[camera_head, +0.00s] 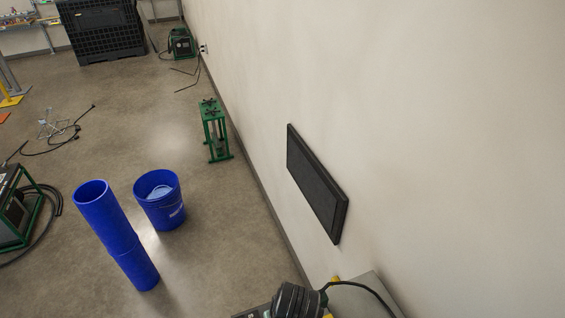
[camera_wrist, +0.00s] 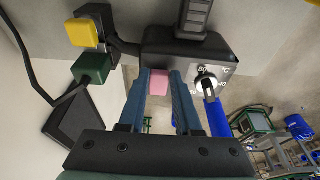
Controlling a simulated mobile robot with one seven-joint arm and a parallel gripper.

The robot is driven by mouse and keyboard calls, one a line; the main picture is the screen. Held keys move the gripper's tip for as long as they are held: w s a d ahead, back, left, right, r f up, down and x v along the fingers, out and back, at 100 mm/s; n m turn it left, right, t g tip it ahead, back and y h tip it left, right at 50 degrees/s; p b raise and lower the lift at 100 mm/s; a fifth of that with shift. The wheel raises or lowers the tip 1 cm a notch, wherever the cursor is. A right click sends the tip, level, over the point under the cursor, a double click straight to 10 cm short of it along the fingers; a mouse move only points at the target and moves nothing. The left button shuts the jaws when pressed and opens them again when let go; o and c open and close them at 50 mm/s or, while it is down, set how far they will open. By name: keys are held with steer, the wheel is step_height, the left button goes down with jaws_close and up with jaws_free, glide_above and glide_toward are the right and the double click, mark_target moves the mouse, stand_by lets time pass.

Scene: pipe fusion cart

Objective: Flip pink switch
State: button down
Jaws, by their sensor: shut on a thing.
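The pink switch (camera_wrist: 158,83) is a small pink block at the lower edge of a black housing (camera_wrist: 185,50) in the wrist view. The housing has a grey panel with a round temperature dial (camera_wrist: 206,84) to the right of the switch. My gripper (camera_wrist: 160,91) has its two blue fingers on either side of the pink switch and is shut on it. The fingers hide the switch's sides. My gripper and the switch do not show in the head view.
A yellow plug (camera_wrist: 82,33) and a green block (camera_wrist: 92,68) with cables are left of the housing. A ribbed black handle (camera_head: 292,300) is at the head view's bottom. A blue pipe (camera_head: 118,235) and bucket (camera_head: 160,208) stand on the floor. A black panel (camera_head: 315,183) hangs on the wall.

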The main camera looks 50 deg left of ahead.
steer(key=shift+w+a+r+g+h+p, duration=0.2)
steer(key=shift+a+g+h+p, duration=0.25)
steer(key=shift+h+p, duration=0.4)
steer(key=c, duration=0.6)
jaws_free()
steer(key=shift+d+r, duration=0.1)
step_height(320, 180, up, 13)
steer(key=p, duration=0.2)
steer(key=shift+s+d, duration=0.2)
steer(key=shift+d, duration=0.15)
